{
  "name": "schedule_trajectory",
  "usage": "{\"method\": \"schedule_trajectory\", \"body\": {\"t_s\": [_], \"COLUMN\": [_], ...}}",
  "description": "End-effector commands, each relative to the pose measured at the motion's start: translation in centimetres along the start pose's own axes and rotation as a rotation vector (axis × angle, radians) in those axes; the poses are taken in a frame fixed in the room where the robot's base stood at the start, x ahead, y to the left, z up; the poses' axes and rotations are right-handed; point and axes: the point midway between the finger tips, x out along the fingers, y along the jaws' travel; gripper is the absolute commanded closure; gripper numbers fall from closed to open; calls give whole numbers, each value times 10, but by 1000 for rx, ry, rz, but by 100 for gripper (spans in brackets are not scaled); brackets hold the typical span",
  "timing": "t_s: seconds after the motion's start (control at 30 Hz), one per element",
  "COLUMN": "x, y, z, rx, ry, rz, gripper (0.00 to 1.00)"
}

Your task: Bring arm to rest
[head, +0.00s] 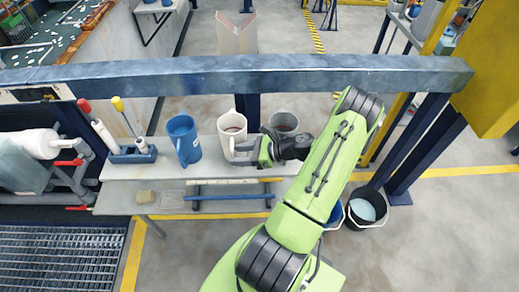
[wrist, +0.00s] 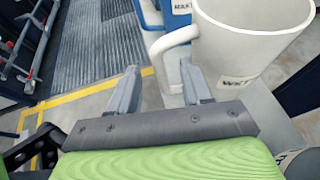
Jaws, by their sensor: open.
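My green arm reaches over the bench from the front right. My gripper (head: 243,152) is at the right side of a white jug (head: 232,128) standing upright on the bench. The wrist view shows my gripper (wrist: 160,70) open, its two grey fingers apart and nothing clamped between them. The white jug (wrist: 252,40) is just beyond the fingers, with its handle (wrist: 172,50) ahead of the gap between them. I cannot tell whether a finger touches the handle.
A blue jug (head: 184,138) stands left of the white one, and a grey container (head: 284,122) to the right. A blue rail (head: 240,75) crosses behind the bench (head: 120,172). Pumps with red and yellow tops stand left. A black bucket (head: 366,208) is on the floor at right.

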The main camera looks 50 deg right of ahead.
Motion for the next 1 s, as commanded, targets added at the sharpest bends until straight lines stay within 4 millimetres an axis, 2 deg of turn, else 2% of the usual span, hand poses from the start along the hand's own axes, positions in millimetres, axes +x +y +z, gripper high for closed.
{"method": "schedule_trajectory", "body": {"t_s": [0.03,0.2,0.4,0.53,0.87,0.93,1.0], "x": [-17,-65,-103,-110,-110,-105,-93], "y": [-1,-1,0,0,0,1,4], "z": [2,2,1,1,1,8,26], "rx": [0,1,0,-1,-4,-42,-144], "ry": [1,2,0,-1,2,28,94], "rz": [-7,-6,-2,0,3,31,101], "gripper": [51,51,51,51,51,51,51]}}
